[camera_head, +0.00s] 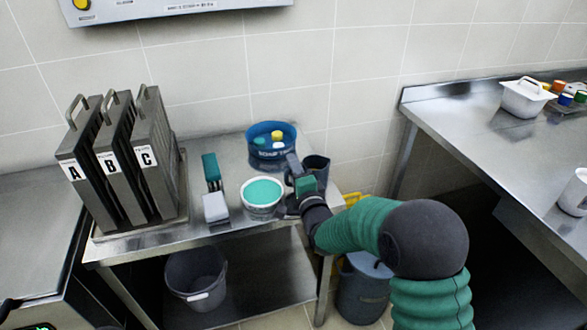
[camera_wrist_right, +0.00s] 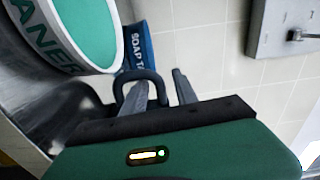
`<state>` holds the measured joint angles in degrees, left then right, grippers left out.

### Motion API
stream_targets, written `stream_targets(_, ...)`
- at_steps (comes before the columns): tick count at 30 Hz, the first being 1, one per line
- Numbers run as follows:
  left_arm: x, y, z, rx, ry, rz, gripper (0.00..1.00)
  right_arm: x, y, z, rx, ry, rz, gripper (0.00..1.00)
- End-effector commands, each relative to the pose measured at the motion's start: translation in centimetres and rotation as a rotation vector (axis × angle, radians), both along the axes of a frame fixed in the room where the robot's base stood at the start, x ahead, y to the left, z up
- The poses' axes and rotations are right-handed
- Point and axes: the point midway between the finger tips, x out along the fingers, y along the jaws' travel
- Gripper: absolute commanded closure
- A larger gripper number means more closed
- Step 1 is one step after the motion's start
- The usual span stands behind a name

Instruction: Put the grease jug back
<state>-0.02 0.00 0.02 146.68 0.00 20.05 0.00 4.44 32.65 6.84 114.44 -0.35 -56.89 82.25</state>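The dark grey-blue jug (camera_head: 318,167) stands at the right end of the steel side table, behind and right of the white tub. My right gripper (camera_head: 294,170) reaches in from the right and is close beside the jug, covering part of it. In the right wrist view, its two fingers (camera_wrist_right: 160,88) are apart, with a side of a dark looped handle (camera_wrist_right: 150,75) between them. A gap shows, and I cannot tell whether either finger touches the handle. My left gripper is not clearly seen.
A white tub with green contents (camera_head: 262,203), a blue soap bucket (camera_head: 271,153) and a green-and-white brush (camera_head: 213,190) crowd the steel table (camera_head: 150,243). Panels marked A, B, C (camera_head: 120,150) stand left. A grey bucket (camera_head: 196,280) sits below. A steel counter (camera_head: 500,135) is right.

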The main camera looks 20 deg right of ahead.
Motion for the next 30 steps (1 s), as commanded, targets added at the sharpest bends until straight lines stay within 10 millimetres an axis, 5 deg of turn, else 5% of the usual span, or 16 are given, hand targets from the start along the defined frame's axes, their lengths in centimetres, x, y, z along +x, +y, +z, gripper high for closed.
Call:
stream_targets(11,0.0,0.0,0.1,0.000,0.000,0.001,0.47,-0.7,-0.1,0.2,0.001,-0.002,0.000,0.64)
stream_targets(22,0.0,0.0,0.5,0.000,0.000,0.000,0.47,-9.5,-0.3,0.1,0.001,0.000,0.001,0.64)
stream_targets(30,0.0,0.0,0.5,0.000,0.000,0.001,0.47,-12.0,-0.4,0.1,0.001,-0.002,0.000,0.64)
